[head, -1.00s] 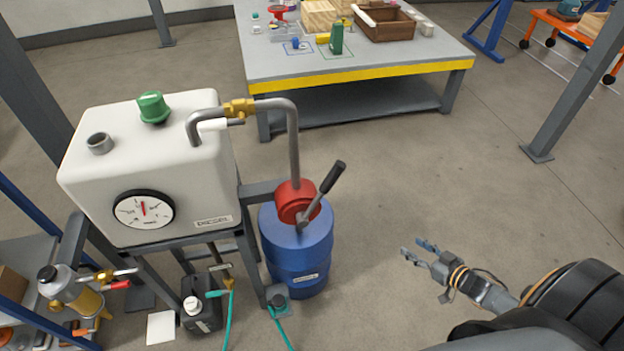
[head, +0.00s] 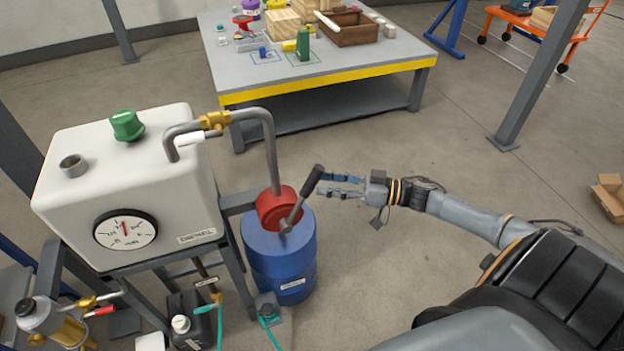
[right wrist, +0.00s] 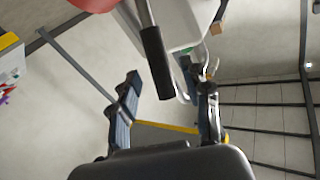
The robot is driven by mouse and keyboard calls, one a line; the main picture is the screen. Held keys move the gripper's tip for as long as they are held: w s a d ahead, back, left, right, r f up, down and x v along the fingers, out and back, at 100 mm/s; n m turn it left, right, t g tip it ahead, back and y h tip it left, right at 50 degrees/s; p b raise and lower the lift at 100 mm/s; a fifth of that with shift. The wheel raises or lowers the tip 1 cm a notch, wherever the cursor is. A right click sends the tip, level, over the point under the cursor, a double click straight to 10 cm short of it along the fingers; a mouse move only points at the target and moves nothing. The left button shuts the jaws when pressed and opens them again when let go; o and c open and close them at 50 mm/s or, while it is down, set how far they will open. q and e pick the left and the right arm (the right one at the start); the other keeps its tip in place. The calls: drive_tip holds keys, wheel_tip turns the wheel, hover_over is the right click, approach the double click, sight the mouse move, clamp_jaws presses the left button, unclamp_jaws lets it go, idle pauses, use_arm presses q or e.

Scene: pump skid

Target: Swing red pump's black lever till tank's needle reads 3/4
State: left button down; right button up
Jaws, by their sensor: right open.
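The red pump (head: 279,207) sits on top of the blue drum (head: 281,262). Its black lever (head: 308,190) leans up and to the right. The white tank (head: 128,190) stands left of the pump, and its round gauge (head: 125,230) has a red needle that points about straight up. My right gripper (head: 326,183) is open beside the lever's grip, with its fingers pointing left at it. In the right wrist view the black grip (right wrist: 157,62) reaches down between the two open fingers (right wrist: 168,98); I cannot tell whether they touch it. My left gripper is not in view.
A bent grey pipe (head: 268,150) with a brass valve (head: 215,121) joins pump and tank. A workbench (head: 330,76) with wooden blocks and a brown crate stands behind. A grey post (head: 540,75) stands at the right. The floor right of the drum is clear.

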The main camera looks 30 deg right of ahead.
sight(312, 181)
drive_tip(key=shift+x, duration=2.1)
drive_tip(key=shift+c, duration=0.5)
clamp_jaws()
